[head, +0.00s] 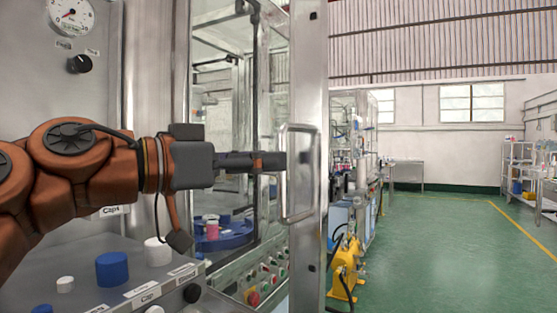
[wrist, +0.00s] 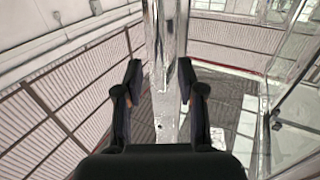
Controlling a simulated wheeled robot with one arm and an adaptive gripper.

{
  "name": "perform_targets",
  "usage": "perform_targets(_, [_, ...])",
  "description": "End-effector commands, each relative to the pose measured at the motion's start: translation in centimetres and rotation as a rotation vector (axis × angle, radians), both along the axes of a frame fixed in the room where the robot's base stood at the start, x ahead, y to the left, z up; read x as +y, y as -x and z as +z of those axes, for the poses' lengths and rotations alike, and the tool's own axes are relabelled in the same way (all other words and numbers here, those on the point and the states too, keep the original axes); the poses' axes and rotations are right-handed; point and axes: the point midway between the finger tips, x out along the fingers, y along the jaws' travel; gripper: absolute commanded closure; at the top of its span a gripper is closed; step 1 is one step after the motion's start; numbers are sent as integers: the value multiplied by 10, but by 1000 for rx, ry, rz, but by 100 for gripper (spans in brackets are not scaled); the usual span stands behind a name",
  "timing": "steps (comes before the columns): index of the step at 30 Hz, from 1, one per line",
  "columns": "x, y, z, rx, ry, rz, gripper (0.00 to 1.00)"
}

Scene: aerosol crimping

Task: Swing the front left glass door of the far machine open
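The glass door has a tall metal frame (head: 311,80) with a D-shaped metal handle (head: 301,214). The machine interior with a blue turntable (head: 236,236) shows to its left. I cannot tell the door's exact angle. My gripper (head: 272,162) reaches level from the left, its tips beside the handle's left edge at upper handle height. In the wrist view my gripper (wrist: 159,80) is open, its two dark fingers apart. A shiny vertical metal bar (wrist: 167,50) runs between and beyond them, with gaps showing on both sides. I see no clear contact with the handle.
A sloped panel (head: 120,285) with blue and white caps lies at the lower left, below my arm. Push buttons (head: 265,280) line the machine front. A yellow pump (head: 347,268) stands right of the door. The green floor (head: 440,250) at right is open.

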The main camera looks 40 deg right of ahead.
Motion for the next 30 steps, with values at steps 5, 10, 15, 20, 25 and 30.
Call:
perform_targets(5, [30,-5,0,0,2,5,61])
perform_targets(10, [53,-8,0,0,2,3,61])
perform_targets(15, [70,-10,0,1,2,3,61])
perform_targets(20, [78,-11,0,1,2,3,61])
perform_targets(25, [82,-12,0,0,2,2,61])
perform_targets(30, [82,-11,0,0,1,2,61])
